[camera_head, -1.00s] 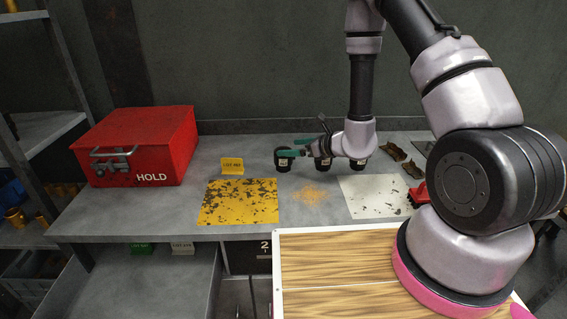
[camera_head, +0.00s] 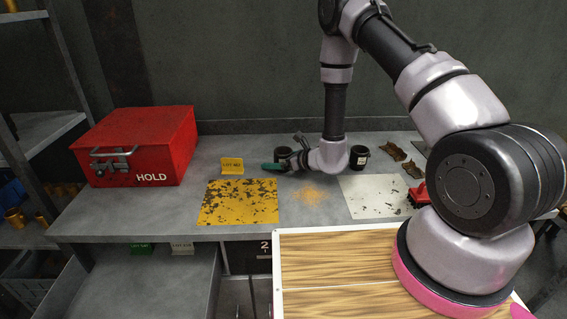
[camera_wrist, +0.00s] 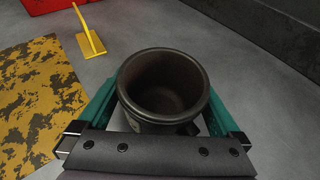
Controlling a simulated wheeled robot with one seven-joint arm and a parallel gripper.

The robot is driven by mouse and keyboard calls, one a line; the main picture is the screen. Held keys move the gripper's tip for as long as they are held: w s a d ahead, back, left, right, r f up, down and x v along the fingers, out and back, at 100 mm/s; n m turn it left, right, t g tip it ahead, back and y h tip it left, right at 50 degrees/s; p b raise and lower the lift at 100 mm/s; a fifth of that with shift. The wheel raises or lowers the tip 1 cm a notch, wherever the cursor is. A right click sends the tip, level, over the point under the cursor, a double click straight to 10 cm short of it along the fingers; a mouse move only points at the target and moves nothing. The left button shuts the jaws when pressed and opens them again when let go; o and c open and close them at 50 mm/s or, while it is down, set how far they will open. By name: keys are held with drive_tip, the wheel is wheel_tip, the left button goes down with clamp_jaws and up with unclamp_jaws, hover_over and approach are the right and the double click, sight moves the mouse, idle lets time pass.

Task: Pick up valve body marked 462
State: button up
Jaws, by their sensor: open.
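A dark round valve body (camera_wrist: 163,88), open at the top, stands upright on the bench, with a small pale patch low on its near side; no number is readable. In the head view it is the left one (camera_head: 283,153), partly covered by my gripper. My gripper (camera_wrist: 162,100) is open, its green fingers either side of this body; I cannot tell whether they touch it. In the head view my gripper (camera_head: 276,165) is low over the bench. Another valve body (camera_head: 358,158) with a pale label stands right of my wrist. The middle one is hidden behind my wrist.
A worn yellow mat (camera_head: 238,203) and a pale mat (camera_head: 374,197) lie in front. Brown pieces (camera_head: 394,151) and a red brush (camera_head: 418,194) lie right.

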clamp_jaws()
